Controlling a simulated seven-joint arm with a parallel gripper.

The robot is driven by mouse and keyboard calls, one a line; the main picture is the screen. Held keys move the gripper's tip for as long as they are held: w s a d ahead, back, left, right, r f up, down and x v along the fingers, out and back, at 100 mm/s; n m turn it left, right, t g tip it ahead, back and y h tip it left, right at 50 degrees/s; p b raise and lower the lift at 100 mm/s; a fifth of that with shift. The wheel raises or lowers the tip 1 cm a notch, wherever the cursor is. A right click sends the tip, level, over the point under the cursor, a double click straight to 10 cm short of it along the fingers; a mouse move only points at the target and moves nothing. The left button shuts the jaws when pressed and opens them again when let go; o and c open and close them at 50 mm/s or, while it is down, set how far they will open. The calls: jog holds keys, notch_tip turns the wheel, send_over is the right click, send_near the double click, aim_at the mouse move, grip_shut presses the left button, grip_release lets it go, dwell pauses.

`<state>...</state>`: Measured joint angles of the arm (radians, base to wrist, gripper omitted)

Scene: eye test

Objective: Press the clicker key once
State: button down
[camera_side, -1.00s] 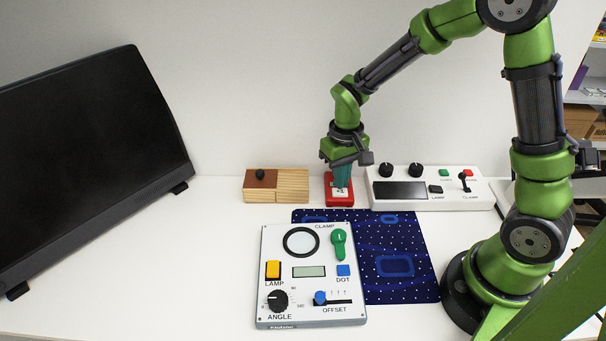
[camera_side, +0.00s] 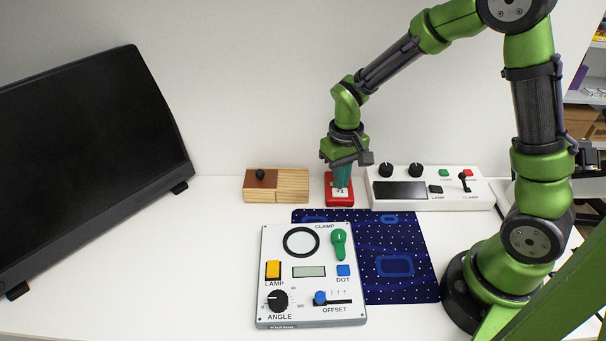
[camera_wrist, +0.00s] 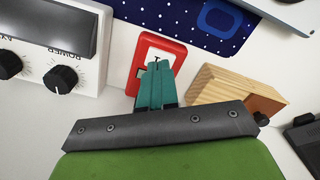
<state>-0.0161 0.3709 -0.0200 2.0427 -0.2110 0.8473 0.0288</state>
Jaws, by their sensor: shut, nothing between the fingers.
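The clicker is a small red box (camera_side: 340,202) with a white top marked "+1", at the back middle of the table. In the wrist view its red body (camera_wrist: 174,45) shows around the fingers. My gripper (camera_side: 342,186) is shut and empty, pointing down over the clicker's white key. In the wrist view the teal fingertips (camera_wrist: 158,66) lie together over the white key area and hide part of it. I cannot tell whether the tips touch the key or stop just above it.
A wooden box (camera_side: 290,186) stands just left of the clicker, and a white control unit (camera_side: 425,203) with knobs stands close on its right. In front are a panel (camera_side: 345,312) with buttons and a dark blue mat (camera_side: 415,285). A black monitor (camera_side: 90,160) stands at left.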

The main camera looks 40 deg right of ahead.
jog(key=shift+f, duration=0.95)
dwell(0.4)
notch_tip(320, 180, up, 8)
dwell(0.9)
jog(key=shift+r, duration=1.2)
dwell(4.2)
